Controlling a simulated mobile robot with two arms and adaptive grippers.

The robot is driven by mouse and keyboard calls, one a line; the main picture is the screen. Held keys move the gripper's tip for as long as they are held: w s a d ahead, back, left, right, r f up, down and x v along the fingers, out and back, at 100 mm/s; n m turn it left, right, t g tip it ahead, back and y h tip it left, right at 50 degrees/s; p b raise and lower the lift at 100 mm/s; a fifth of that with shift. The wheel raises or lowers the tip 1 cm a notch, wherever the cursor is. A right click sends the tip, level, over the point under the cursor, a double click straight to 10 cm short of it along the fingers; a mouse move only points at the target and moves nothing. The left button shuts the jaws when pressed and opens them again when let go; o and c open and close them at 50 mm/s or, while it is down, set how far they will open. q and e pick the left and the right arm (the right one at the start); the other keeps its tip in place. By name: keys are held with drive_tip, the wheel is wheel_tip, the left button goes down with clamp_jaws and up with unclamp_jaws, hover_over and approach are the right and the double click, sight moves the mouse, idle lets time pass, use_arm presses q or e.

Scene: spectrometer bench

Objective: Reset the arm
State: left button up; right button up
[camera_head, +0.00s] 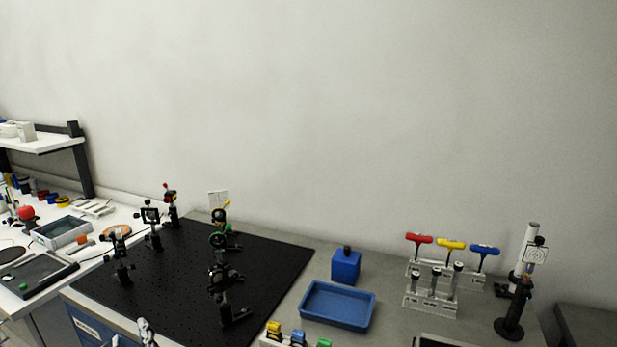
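A small grey and white part at the bottom edge of the head view looks like the tip of my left gripper (147,331). Only this bit shows, in front of the near edge of the black optical breadboard (270,262), and I cannot tell whether it is open or shut. Nothing is seen held in it. The rest of my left arm is below the picture. My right gripper and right arm are not in view.
Several optic mounts, such as a black one (152,216), stand on the breadboard. Right of it are a blue tray (338,307), a blue bottle (345,266), a T-handle driver rack (432,301) and a black-based post (509,328). A cluttered white bench (112,216) is at left.

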use_arm(q)
drive_tip(key=s+d+f+m+g+h, duration=0.25)
drive_tip(key=s+f, duration=0.25)
drive_tip(key=f, duration=0.3)
drive_tip(key=s+d+f+m+g+h, duration=0.25)
drive_tip(key=s+f+m, duration=0.2)
drive_tip(key=f, duration=0.35)
drive_tip(key=s+d+f+m+g+h, duration=0.2)
drive_tip(key=s+d+f+m+g, duration=0.15)
drive_tip(key=s, duration=0.45)
drive_tip(key=s+d+f+m+g+h, duration=0.2)
drive_tip(key=s+d+f, duration=0.15)
drive_tip(key=s, duration=0.35)
wheel_tip(320, 180, down, 26)
drive_tip(key=s+g, duration=0.1)
drive_tip(key=s+a+f+g, duration=0.1)
drive_tip(key=s+a+f, duration=0.2)
drive_tip(key=s+f, duration=1.4)
drive_tip(key=shift+s+f+m, duration=0.25)
drive_tip(key=shift+s+m, duration=0.1)
drive_tip(key=shift+s, duration=0.05)
drive_tip(key=shift+a, duration=0.1)
